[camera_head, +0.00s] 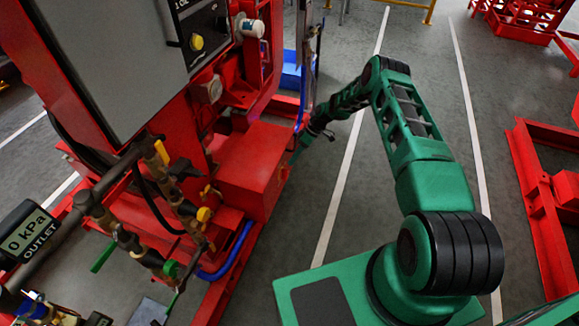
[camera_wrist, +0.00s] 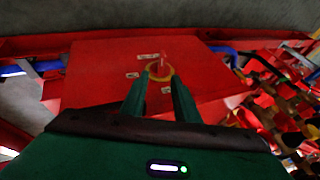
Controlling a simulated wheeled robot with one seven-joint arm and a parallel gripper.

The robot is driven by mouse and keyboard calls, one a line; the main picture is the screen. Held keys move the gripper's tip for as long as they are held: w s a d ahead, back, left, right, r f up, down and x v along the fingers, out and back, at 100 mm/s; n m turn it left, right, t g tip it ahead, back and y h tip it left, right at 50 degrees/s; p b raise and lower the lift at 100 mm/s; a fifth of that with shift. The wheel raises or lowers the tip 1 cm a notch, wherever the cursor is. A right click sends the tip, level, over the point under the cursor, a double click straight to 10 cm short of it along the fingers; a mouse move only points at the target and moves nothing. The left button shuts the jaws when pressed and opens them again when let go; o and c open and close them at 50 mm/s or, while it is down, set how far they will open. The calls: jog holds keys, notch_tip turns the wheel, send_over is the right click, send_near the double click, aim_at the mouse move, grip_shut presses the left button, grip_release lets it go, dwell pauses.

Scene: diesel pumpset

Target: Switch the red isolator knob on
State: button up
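The red isolator knob (camera_wrist: 163,64) sits on a yellow round plate (camera_wrist: 154,79) on the face of a red box, with small pale labels around it. In the wrist view my gripper (camera_wrist: 161,77) points at the knob. Its two green fingers are apart, one on each side of the knob, with a gap between the tips. I cannot tell whether a finger touches it.
A grey cabinet panel (camera_head: 120,60) with a yellow button (camera_head: 197,42) stands left of the box. Pipes with valves and an outlet pressure display (camera_head: 30,232) are at lower left. A blue hose (camera_head: 230,255) runs by the box. Open floor lies right of it.

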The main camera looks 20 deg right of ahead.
jog(key=shift+v, duration=2.2)
jog(key=shift+r, duration=0.1)
